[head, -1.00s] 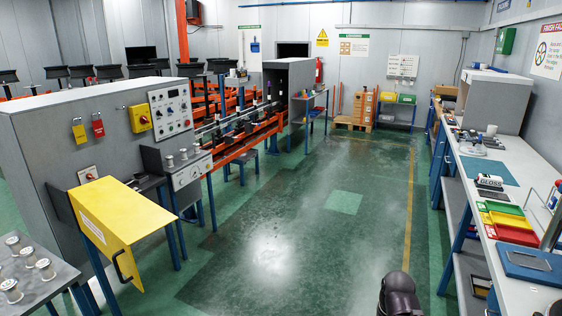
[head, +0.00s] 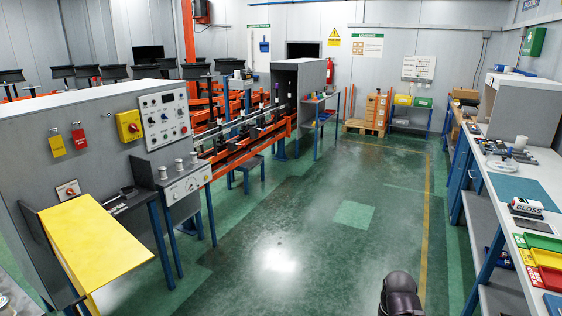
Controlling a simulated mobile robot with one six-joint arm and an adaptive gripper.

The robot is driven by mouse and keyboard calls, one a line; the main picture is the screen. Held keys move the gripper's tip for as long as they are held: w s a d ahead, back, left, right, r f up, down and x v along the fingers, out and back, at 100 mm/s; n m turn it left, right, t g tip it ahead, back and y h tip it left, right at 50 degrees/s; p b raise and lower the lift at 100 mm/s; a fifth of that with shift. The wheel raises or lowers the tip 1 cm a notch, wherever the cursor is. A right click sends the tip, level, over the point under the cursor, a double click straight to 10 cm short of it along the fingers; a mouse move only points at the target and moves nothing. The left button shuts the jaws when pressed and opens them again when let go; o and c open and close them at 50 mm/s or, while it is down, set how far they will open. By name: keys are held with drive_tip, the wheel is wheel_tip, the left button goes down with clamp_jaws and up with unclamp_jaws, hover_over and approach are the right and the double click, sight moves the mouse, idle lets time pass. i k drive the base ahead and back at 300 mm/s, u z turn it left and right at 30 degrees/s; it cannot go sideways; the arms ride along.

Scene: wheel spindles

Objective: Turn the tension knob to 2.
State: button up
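A small grey cabinet on the left carries a white plate (head: 185,187) with a round dial and small knobs. Behind it, a larger control panel (head: 164,116) on the grey machine has several knobs, buttons and a red button. The labels and numbers are too small to read, so I cannot tell which knob is the tension knob or where it points. A dark rounded part of my own arm shows at the bottom right of centre. My gripper's fingers are not in view.
Several metal spools (head: 179,165) stand on top of the small cabinet. A yellow sloping cover (head: 95,243) juts out at the front left. A long bench (head: 533,190) runs along the right. The green floor (head: 310,235) between is clear.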

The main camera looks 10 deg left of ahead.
sight(128, 189)
drive_tip(key=u, duration=0.3)
drive_tip(key=i, duration=1.7)
drive_tip(key=u, duration=0.7)
drive_tip(key=i, duration=0.95)
drive_tip(key=u, duration=0.65)
drive_tip(key=i, duration=0.85)
drive_tip(key=u, duration=0.3)
